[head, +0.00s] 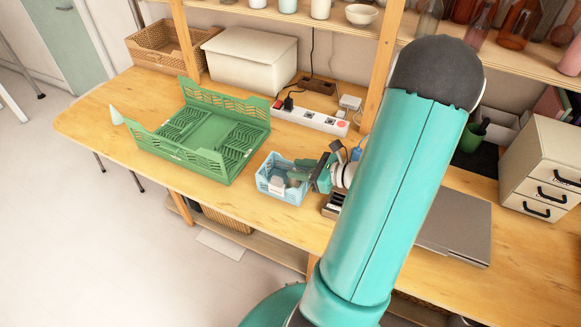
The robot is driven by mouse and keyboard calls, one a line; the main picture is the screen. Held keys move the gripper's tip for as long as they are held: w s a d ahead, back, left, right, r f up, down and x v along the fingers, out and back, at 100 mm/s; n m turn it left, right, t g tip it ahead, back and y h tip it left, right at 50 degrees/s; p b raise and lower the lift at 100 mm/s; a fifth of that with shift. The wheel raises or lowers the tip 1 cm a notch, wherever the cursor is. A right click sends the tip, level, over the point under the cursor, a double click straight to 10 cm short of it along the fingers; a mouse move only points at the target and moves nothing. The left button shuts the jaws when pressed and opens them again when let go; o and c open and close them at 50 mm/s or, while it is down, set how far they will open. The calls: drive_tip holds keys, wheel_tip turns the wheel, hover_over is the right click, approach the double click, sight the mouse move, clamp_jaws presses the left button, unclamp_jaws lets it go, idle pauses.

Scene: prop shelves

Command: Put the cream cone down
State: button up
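A small pale cone (116,116) stands upright on the wooden table, just left of the green folding crate (205,170); its pale tint looks off-white to slightly green, and I cannot tell if it is the cream cone. My gripper (300,177) is far to the right of it, at the right side of a small light-blue basket (283,194). Its fingers reach over the basket, side-on and small, so I cannot tell whether they are open or shut or hold anything. A greyish-white item (277,184) shows in the basket, partly hidden.
A white power strip (312,121) with cables lies behind the basket. A white box (250,58) and a wicker basket (166,46) stand at the back left. A closed laptop (456,228) and a drawer unit (545,170) are at right. The table's front left is clear.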

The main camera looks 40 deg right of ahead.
drive_tip(key=v, duration=0.8)
drive_tip(key=w+a+r+n+g+y, duration=0.1)
drive_tip(key=w+a+r+n+g, duration=0.15)
drive_tip(key=a+n, duration=0.35)
drive_tip(key=w+a+r+n+g, duration=0.1)
drive_tip(key=a+r+n+g, duration=0.3)
drive_tip(key=a, duration=0.3)
drive_tip(key=w+a+r+n+g+y, duration=0.1)
drive_tip(key=a+r+n+g, duration=0.1)
drive_tip(key=a+n+g, duration=0.35)
drive_tip(key=s+a+r+n+t+h, duration=0.3)
drive_tip(key=a+r+n+h, duration=0.4)
drive_tip(key=n, duration=0.9)
drive_tip(key=a+r, duration=0.3)
drive_tip(key=a, duration=0.2)
drive_tip(key=shift+s+a+r+t, duration=0.15)
drive_tip(key=shift+s+a+t, duration=0.05)
drive_tip(key=shift+a+t, duration=0.2)
